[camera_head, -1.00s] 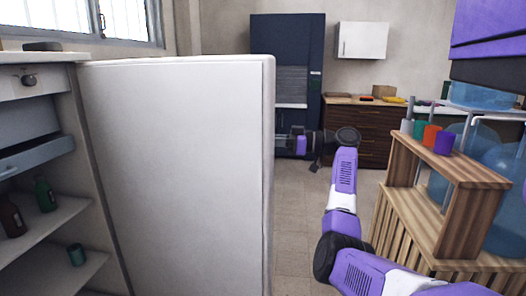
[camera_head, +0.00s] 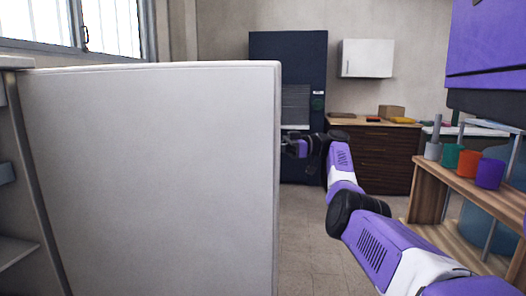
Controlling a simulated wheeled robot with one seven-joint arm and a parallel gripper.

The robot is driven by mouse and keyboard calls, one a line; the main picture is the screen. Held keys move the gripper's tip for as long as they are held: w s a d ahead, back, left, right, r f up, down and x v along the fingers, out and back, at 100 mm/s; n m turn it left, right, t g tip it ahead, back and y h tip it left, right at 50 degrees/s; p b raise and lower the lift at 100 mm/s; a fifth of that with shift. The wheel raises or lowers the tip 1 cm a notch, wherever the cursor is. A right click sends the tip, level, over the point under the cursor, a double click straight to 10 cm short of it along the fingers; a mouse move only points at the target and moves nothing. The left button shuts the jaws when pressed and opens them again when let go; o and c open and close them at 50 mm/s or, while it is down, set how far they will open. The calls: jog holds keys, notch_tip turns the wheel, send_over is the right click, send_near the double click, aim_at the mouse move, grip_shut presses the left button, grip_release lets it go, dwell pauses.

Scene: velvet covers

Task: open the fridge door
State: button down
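The fridge door (camera_head: 155,180) is a large white upright panel filling the left and middle of the view. It stands swung out from the shelved body (camera_head: 14,200) at the far left, so it is open. My gripper (camera_head: 290,147) is at the door's right edge, around the upper part, with my purple and white arm reaching to it from the lower right. The gripper's fingertips are dark and partly hidden by the door edge. I cannot tell whether they touch the door or are open or shut.
A wooden shelf (camera_head: 428,190) with several coloured cups stands close on the right. A dark blue cabinet (camera_head: 262,60), a brown drawer unit (camera_head: 372,158) and a white wall cabinet (camera_head: 367,58) are at the back. Tiled floor (camera_head: 303,240) is clear between door and shelf.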

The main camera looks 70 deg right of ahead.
jog(key=shift+w+d+f, duration=0.1)
jog(key=shift+w+d, duration=0.05)
jog(key=shift+w, duration=0.1)
jog(key=c, duration=1.4)
grip_release()
jog(key=shift+o, duration=0.2)
